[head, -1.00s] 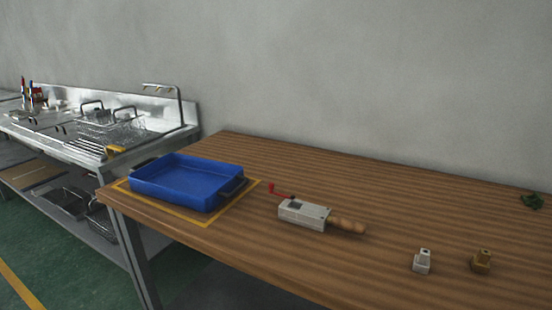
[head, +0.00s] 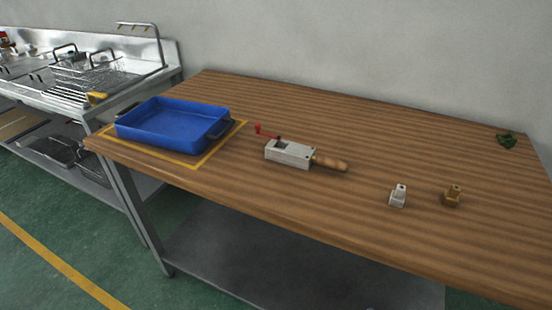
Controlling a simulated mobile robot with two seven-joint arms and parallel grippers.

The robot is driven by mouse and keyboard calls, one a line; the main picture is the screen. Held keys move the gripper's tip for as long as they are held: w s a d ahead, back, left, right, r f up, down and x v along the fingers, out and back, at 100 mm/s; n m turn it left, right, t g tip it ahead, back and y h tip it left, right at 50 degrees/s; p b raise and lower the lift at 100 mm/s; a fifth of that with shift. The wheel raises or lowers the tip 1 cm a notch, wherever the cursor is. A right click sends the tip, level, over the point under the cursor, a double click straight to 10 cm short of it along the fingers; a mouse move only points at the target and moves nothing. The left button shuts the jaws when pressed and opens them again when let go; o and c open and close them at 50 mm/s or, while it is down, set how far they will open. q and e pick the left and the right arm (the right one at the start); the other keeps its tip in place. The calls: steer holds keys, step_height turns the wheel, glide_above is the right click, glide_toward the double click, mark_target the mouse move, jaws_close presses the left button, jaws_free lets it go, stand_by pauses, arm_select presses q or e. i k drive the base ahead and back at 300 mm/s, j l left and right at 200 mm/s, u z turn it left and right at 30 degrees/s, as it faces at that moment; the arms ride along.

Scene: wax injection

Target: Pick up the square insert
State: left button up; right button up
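Two small insert-like pieces stand on the wooden table toward the right in the head view. One is a whitish-grey piece (head: 398,196) with a block-like base and a narrower top. The other is a brass-coloured piece (head: 453,196) just to its right, with a wider base and a narrow top. At this size I cannot tell for sure which one is the square insert. They stand apart from each other. Neither of my grippers shows in the head view.
A grey mould tool (head: 290,153) with a red-knobbed lever and wooden handle (head: 331,163) lies mid-table. A blue tray (head: 172,126) sits inside a yellow outline at the left. A green object (head: 507,140) lies at the far right. The wooden table (head: 330,115) is otherwise clear.

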mark_target(450, 198)
steer(key=z, duration=1.55)
